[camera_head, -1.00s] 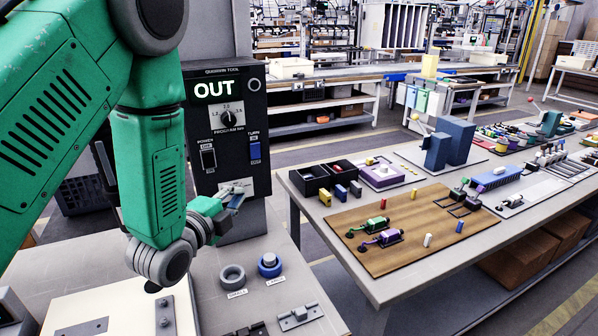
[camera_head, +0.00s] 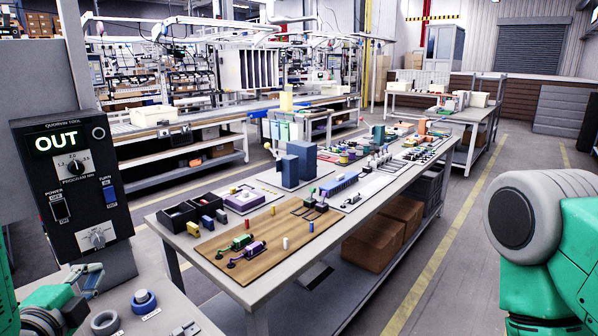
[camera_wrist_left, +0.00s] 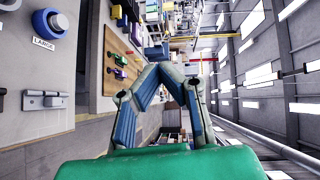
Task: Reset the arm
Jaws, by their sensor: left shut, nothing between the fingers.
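My left arm is at the bottom left of the head view, where the left gripper (camera_head: 92,270) is in front of the lower part of the black control box (camera_head: 70,185). In the left wrist view the left gripper (camera_wrist_left: 158,70) has its fingertips together, with nothing between them. The control box has a lit OUT display, a program dial (camera_head: 75,167), two switches and a lower grey knob (camera_head: 97,238). A green and grey part of my right arm (camera_head: 560,250) fills the right edge of the head view; its gripper is not visible.
A blue ring (camera_head: 144,302) and a grey ring (camera_head: 104,322) are on the near bench. A long table with a wooden board (camera_head: 265,240), black bins (camera_head: 185,217) and blue blocks (camera_head: 297,165) stands ahead. Open floor lies right of it.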

